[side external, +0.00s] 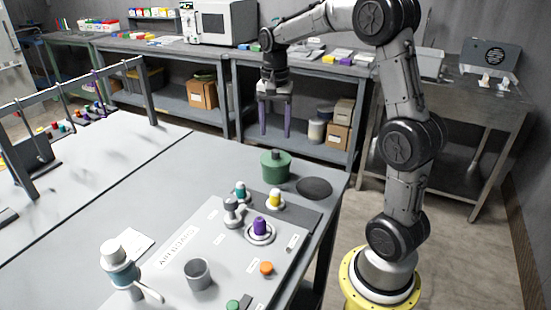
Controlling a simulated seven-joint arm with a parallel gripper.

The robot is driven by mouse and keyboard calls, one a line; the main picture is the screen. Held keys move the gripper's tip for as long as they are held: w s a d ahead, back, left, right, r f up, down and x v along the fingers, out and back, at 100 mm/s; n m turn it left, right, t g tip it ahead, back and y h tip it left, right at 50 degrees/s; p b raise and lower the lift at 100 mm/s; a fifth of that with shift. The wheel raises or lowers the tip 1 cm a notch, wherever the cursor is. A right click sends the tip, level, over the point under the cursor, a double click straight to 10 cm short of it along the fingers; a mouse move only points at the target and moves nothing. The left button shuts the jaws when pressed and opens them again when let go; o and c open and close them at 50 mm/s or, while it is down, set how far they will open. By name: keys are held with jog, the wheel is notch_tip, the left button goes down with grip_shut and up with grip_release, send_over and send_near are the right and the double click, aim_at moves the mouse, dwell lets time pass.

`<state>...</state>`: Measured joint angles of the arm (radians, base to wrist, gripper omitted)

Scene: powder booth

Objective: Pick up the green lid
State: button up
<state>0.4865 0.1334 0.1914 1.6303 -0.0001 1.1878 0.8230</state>
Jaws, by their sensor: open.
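A round green pot-shaped piece (275,168) with a darker green knobbed top, which looks like the green lid (275,156), stands near the far right corner of the grey table (130,200). I cannot tell whether the top is separate from the body. A small green cap (233,304) also shows at the bottom edge of the picture, partly cut off. My gripper (275,133) hangs fingers down above and beyond the green piece, with its two purple-grey fingers apart and nothing between them.
A dark round disc (314,187) lies right of the green piece. A grey board (200,240) in front bears a purple-topped piece (260,228), a yellow-topped piece (275,200), a teal-topped piece (240,191), and a grey cup (198,274). The table's left middle is mostly clear.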

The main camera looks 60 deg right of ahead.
aim_at(276, 150)
jog(key=shift+d+f, duration=0.15)
jog(key=shift+f, duration=3.05)
grip_shut()
